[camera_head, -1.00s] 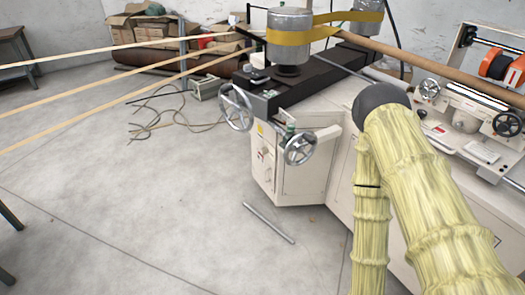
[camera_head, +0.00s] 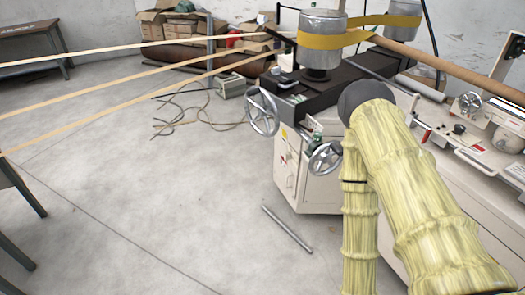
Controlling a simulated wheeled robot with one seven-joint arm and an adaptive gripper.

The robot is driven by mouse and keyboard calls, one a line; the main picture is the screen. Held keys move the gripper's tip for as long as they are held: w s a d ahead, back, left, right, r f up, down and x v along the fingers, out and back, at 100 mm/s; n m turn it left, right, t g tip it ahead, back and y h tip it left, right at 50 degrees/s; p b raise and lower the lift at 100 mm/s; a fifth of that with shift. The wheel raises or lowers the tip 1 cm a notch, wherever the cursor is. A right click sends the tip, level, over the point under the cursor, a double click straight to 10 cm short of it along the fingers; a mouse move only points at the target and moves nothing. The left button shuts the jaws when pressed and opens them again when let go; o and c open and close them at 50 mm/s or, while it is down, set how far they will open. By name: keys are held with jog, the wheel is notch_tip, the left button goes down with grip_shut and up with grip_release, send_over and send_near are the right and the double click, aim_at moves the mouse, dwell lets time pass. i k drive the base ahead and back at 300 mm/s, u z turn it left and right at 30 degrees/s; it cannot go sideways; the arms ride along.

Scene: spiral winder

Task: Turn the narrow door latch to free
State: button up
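The off-white machine cabinet (camera_head: 318,192) stands right of centre. Its narrow end face (camera_head: 287,165) bears small red and yellow labels. The narrow door's latch is too small to make out there. My arm, in a yellow sleeve with a dark rounded joint, covers much of the cabinet's long front side. My gripper is not in view, so its place relative to the latch cannot be told.
Two handwheels (camera_head: 263,111), (camera_head: 325,158) stick out at the cabinet's upper corner. A metal bar (camera_head: 287,229) lies on the floor before it. Loose cables (camera_head: 200,118) lie farther back. Tan strips (camera_head: 130,85) stretch across the left. The central floor is clear.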

aim_at(288, 156)
jog(key=u, duration=0.4)
jog(key=i, duration=0.95)
jog(key=z, duration=0.35)
